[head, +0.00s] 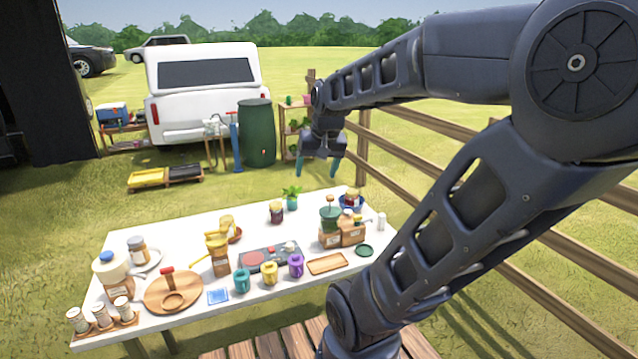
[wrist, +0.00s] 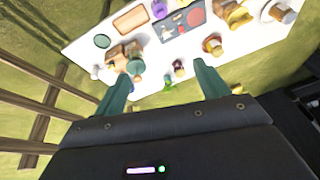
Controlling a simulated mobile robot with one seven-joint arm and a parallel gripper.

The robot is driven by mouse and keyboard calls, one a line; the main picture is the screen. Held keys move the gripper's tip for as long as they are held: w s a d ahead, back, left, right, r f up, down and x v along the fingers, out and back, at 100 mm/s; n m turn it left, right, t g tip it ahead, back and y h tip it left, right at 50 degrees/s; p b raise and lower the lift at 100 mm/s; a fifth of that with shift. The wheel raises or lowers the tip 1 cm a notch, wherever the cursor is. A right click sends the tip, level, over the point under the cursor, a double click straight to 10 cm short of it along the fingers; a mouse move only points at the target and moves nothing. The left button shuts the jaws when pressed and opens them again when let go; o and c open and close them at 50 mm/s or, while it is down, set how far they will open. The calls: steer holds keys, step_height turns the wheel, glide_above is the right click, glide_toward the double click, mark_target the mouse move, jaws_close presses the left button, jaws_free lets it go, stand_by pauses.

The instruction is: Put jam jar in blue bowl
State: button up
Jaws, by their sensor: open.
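A blue bowl (head: 351,208) stands at the far right part of the white table. I cannot read either label. My gripper (head: 319,168) is open and empty, raised above and beyond the table's far edge. Its two green fingers are spread in the wrist view (wrist: 162,72), with the plant and dark jar between them.
The white table (head: 205,318) is crowded. A potted plant (head: 291,199) is near the far edge, and brown boxes with a green item (head: 331,222) stand in front of the bowl. Mugs (head: 269,272) line the front. A wooden fence (head: 500,215) runs along the right.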

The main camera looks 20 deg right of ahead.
steer(key=s+a+n, duration=0.2)
steer(key=s, duration=0.5)
steer(key=shift+a+f+t+h, duration=0.15)
steer(key=shift+f+t+h, duration=0.15)
